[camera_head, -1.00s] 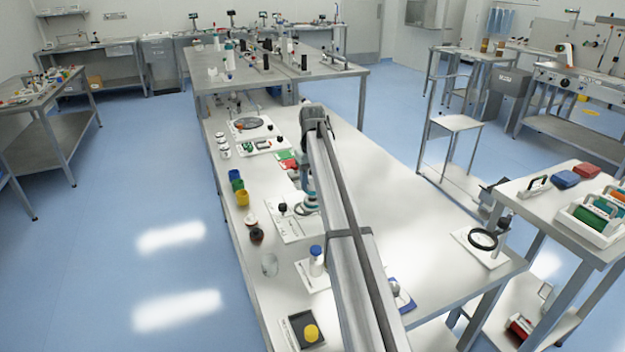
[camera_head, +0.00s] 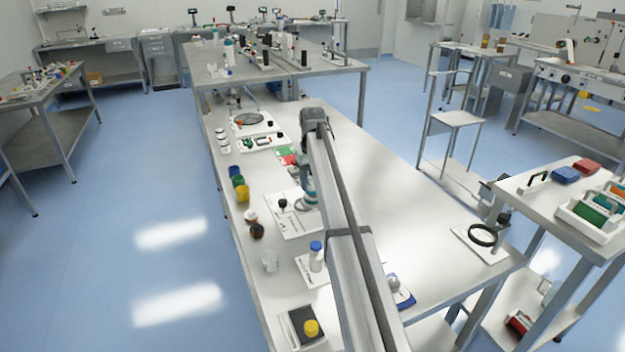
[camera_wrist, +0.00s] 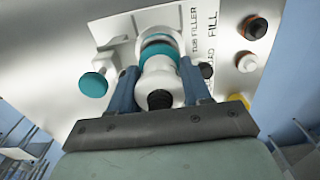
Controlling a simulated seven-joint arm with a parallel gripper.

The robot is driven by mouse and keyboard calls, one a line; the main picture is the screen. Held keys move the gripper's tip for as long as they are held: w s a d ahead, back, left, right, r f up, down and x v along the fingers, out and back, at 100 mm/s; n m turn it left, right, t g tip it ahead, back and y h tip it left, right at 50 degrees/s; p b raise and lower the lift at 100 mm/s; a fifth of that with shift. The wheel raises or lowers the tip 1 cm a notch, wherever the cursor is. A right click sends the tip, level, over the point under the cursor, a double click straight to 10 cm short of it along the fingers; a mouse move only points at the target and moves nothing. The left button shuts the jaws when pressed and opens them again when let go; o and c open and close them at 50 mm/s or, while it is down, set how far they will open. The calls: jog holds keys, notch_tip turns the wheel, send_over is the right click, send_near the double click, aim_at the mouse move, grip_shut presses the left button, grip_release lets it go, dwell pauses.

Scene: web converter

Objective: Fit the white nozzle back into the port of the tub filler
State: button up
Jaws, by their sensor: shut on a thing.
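In the wrist view my gripper (camera_wrist: 158,68) has its two blue fingers shut on the white nozzle (camera_wrist: 160,82), whose near end is black. Just beyond the nozzle are a teal ring and a white round part, in line with it. I cannot tell whether the nozzle touches or sits in the port, which is hidden behind it. The tub filler (camera_wrist: 112,28) is a white plate with "TUB FILLER" lettering. A teal knob (camera_wrist: 93,85) stands out at its left. In the head view the tub filler (camera_head: 289,228) lies on the long bench and my arm hides most of the gripper.
Near the plate stand yellow, green and blue cups (camera_head: 242,194) and small dark-topped jars (camera_head: 256,231). The bench (camera_head: 400,215) right of my arm is mostly clear.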

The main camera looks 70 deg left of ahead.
jog(key=shift+f, duration=0.75)
dwell(0.4)
jog(key=o, duration=1.4)
notch_tip(320, 180, up, 14)
jog(key=shift+f, duration=0.1)
